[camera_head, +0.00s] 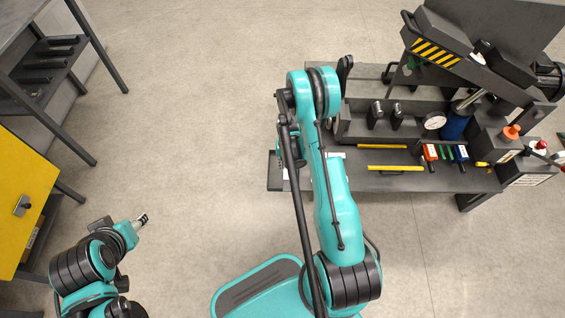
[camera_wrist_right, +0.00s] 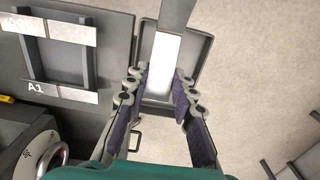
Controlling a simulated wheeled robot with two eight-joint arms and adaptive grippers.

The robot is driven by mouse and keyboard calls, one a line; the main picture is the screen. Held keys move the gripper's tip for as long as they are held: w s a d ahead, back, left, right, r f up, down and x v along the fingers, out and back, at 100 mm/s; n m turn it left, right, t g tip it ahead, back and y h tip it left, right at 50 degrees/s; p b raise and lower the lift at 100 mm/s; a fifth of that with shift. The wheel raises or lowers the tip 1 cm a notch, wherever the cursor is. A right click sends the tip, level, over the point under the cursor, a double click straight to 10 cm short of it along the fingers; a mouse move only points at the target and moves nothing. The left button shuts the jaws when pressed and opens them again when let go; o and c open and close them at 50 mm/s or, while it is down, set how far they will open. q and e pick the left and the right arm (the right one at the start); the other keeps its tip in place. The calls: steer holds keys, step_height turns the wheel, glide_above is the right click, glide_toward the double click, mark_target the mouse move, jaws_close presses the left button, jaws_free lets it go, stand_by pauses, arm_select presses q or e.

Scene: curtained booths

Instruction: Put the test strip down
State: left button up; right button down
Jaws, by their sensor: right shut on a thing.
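The test strip (camera_wrist_right: 175,14) is a long, flat grey metal bar in the right wrist view. It runs from the top edge down to my right gripper (camera_wrist_right: 160,82), whose dark-padded fingers are shut on it. Its lower part looks bright and pale between the fingers. The strip is over a shallow dark grey tray (camera_wrist_right: 200,50); I cannot tell whether it touches the tray. In the head view, my right arm hides the right gripper and the strip. My left gripper (camera_head: 142,218) is at the lower left, away from the bench; its opening is too small to judge.
A dark bench (camera_head: 430,180) carries a press with a striped arm (camera_head: 435,52), a dial gauge (camera_head: 434,121) and yellow bars (camera_head: 387,146). In the wrist view, a frame with pale labelled plates (camera_wrist_right: 64,94) is left of the tray. A yellow cabinet (camera_head: 22,195) stands far left. Open floor lies between.

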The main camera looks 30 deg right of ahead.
steer(key=w+d+f+b, duration=0.1)
steer(key=w+f, duration=0.1)
steer(key=w, duration=0.1)
steer(key=w+d+f+b, duration=0.1)
steer(key=w+f, duration=0.1)
steer(key=w, duration=0.1)
steer(key=w+d+f+b, duration=0.1)
steer(key=w+f, duration=0.1)
steer(key=w, duration=0.1)
steer(key=shift+w+d, duration=0.2)
steer(key=shift+w, duration=0.05)
step_height(320, 180, down, 4)
steer(key=shift+b, duration=1.1)
steer(key=shift+r, duration=0.1)
steer(key=c, duration=1.3)
jaws_free()
